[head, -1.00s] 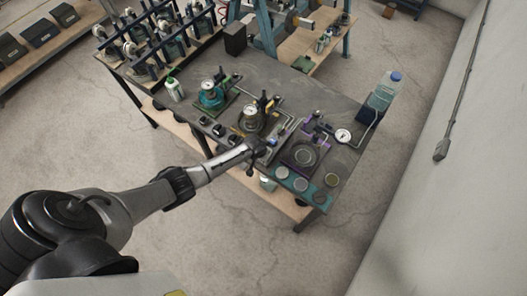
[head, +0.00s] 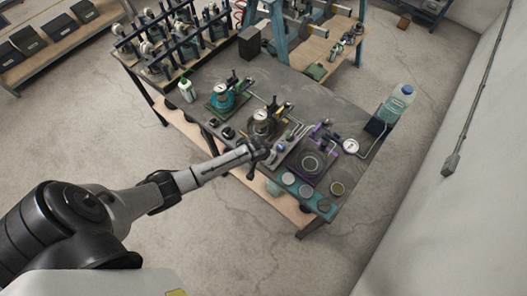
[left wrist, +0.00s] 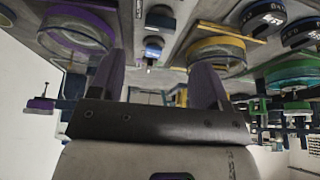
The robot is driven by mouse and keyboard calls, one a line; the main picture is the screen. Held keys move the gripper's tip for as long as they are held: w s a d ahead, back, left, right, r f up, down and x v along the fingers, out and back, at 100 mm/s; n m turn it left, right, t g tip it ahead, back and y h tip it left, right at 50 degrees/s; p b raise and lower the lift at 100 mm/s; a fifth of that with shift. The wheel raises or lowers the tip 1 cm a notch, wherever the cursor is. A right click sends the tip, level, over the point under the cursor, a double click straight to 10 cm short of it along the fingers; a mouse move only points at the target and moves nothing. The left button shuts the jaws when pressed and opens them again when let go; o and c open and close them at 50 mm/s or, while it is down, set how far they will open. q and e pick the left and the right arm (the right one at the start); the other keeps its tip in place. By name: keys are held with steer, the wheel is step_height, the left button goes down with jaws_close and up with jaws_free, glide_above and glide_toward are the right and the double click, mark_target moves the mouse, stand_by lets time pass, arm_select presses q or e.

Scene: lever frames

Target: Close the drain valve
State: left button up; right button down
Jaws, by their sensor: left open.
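My left gripper (head: 259,150) is over the front part of the workbench, in front of the yellow-marked unit (head: 262,124) and left of the purple-marked unit (head: 311,162). In the left wrist view its two fingers (left wrist: 155,82) are apart with nothing held between them. A small blue-topped fitting (left wrist: 153,49) shows beyond the gap between the fingers, apart from them. A purple ring (left wrist: 77,32) is at left and a yellow ring (left wrist: 216,50) at right. I cannot tell which part is the drain valve or how it is set. My right gripper is not in view.
A green-based unit (head: 224,98) stands farther left on the bench. A pressure gauge (head: 351,146) and a clear water bottle (head: 396,103) stand at right. Several round discs (head: 305,191) lie along the front right edge. Lever frames (head: 170,40) crowd the back left.

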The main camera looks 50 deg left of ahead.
arm_select(q)
steer(key=shift+v, duration=2.9)
steer(key=s+d+r+m+t, duration=0.1)
steer(key=s+d+r+m, duration=0.2)
steer(key=r, duration=0.5)
steer(key=s+d+r+m+t, duration=0.15)
steer(key=s+d+r, duration=0.25)
steer(key=r, duration=0.4)
steer(key=s+d+f+g, duration=0.1)
steer(key=s+f, duration=0.1)
steer(key=s, duration=0.6)
steer(key=s+d+f+n+g, duration=0.1)
steer(key=s+d+f+g, duration=0.1)
steer(key=s, duration=0.7)
steer(key=shift+f+h, duration=0.4)
steer(key=shift+f, duration=0.1)
